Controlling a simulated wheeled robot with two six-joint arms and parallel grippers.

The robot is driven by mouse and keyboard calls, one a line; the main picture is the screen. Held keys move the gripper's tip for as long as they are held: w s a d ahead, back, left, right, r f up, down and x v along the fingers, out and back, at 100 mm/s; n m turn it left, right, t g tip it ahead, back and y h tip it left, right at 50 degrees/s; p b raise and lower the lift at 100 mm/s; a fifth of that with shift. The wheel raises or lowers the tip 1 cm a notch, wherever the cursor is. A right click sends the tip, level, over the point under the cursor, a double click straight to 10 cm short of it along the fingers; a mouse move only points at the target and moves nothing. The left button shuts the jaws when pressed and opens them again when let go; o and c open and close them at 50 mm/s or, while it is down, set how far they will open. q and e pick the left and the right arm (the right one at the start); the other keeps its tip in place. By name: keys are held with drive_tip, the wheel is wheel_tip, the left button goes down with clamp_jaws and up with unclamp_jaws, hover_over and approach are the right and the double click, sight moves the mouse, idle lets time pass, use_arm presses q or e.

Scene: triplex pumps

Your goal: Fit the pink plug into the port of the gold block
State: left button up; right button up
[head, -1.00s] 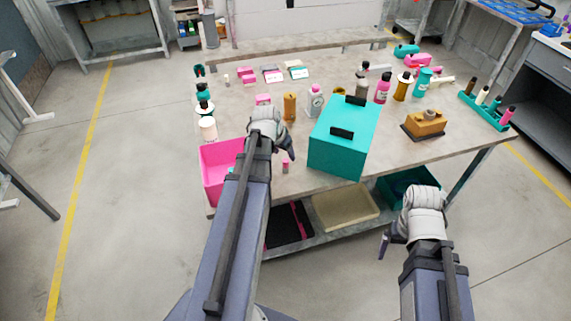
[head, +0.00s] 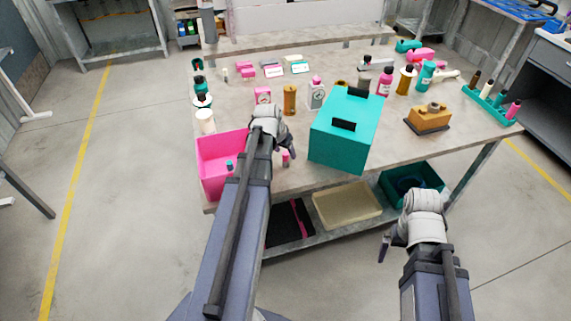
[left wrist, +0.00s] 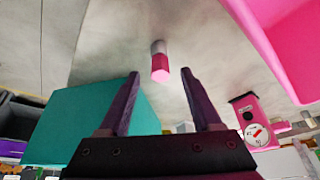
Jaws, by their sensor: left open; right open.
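The small pink plug (head: 286,160), pink with a grey end, stands on the table near its front edge. In the left wrist view the plug (left wrist: 160,68) shows in line with the gap between my fingertips, apart from both. My left gripper (head: 282,146) is open and empty close to the plug, and its open fingers (left wrist: 161,76) also show in the wrist view. The gold block (head: 430,118) sits on a dark base at the table's right side; its port is too small to make out clearly. My right gripper (head: 384,246) is open and empty, in front of the table.
A large teal box (head: 335,148) with dark handles stands between the plug and the gold block. A pink bin (head: 212,178) is left of my left gripper. Several bottles stand behind, and a teal rack (head: 496,105) lies far right.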

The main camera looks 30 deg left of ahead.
use_arm(q)
drive_tip(key=b+x, duration=0.1)
drive_tip(key=x, duration=0.1)
drive_tip(key=shift+w+f, duration=0.1)
drive_tip(key=shift+f, duration=0.15)
drive_tip(key=shift+r, duration=0.1)
clamp_jaws()
